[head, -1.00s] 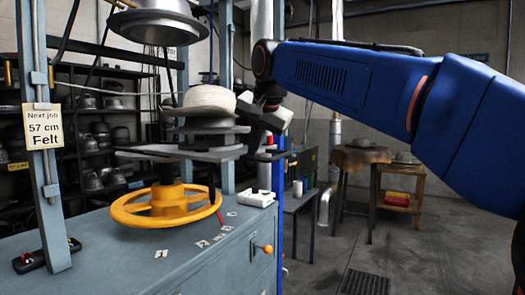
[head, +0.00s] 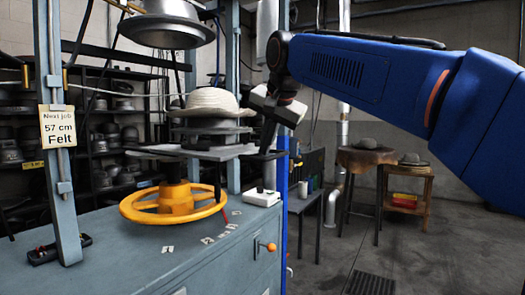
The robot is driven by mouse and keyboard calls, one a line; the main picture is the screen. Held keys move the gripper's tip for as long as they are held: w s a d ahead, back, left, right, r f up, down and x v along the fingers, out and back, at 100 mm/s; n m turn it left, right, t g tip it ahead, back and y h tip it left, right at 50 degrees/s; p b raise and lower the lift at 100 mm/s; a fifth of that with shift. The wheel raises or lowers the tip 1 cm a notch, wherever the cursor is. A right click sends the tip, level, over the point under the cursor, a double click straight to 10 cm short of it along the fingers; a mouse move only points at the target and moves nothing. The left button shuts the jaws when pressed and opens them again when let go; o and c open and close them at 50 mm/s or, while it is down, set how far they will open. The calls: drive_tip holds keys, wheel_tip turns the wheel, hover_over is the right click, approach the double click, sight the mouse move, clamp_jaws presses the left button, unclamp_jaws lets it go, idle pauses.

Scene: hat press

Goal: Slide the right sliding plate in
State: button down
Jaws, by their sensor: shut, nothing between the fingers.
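The press stands on the left with a cream hat (head: 211,102) on a stack of dark plates (head: 208,134). Below the stack, a flat grey sliding plate (head: 229,153) reaches to the right, above the yellow handwheel (head: 174,203). It appears to be the right sliding plate; how far in it sits is hard to tell. My gripper (head: 267,148) is shut and empty, its dark fingers pointing down close to this plate's right end. I cannot tell whether they touch it. The gripper's pale body is tilted.
A blue-grey cabinet (head: 110,235) carries the press. A white box (head: 263,197) sits on its right edge, below my gripper. A blue-grey post (head: 54,140) stands at left and a metal dome (head: 165,28) hangs above the hat. Open floor lies at right.

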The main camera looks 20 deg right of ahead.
drive_tip(key=v, duration=0.8)
drive_tip(key=s+f+n+g+y, duration=0.15)
drive_tip(key=s+f, duration=0.45)
drive_tip(key=f, duration=0.8)
drive_tip(key=s+f+n+g, duration=0.15)
drive_tip(key=s+f, duration=0.35)
drive_tip(key=f, duration=0.8)
drive_tip(key=s+f+n+y, duration=0.15)
drive_tip(key=s+f, duration=0.45)
drive_tip(key=f, duration=0.8)
drive_tip(key=w+d+r+m+t+y, duration=0.3)
drive_tip(key=w+r+m+y, duration=0.2)
drive_tip(key=w+r+m, duration=1.05)
drive_tip(key=w+d+r+m+t+y, duration=0.1)
drive_tip(key=w+d+r+m+t, duration=0.35)
drive_tip(key=d+r, duration=0.35)
drive_tip(key=w+d+r+m+t+y, duration=0.2)
drive_tip(key=w+d+r+m+t, duration=0.15)
drive_tip(key=w+d+r, duration=0.55)
drive_tip(key=w+a+f, duration=0.2)
drive_tip(key=w+a, duration=0.4)
drive_tip(key=w, duration=0.2)
drive_tip(key=shift+a+g, duration=0.25)
drive_tip(key=shift+g, duration=0.15)
drive_tip(key=shift+w, duration=0.1)
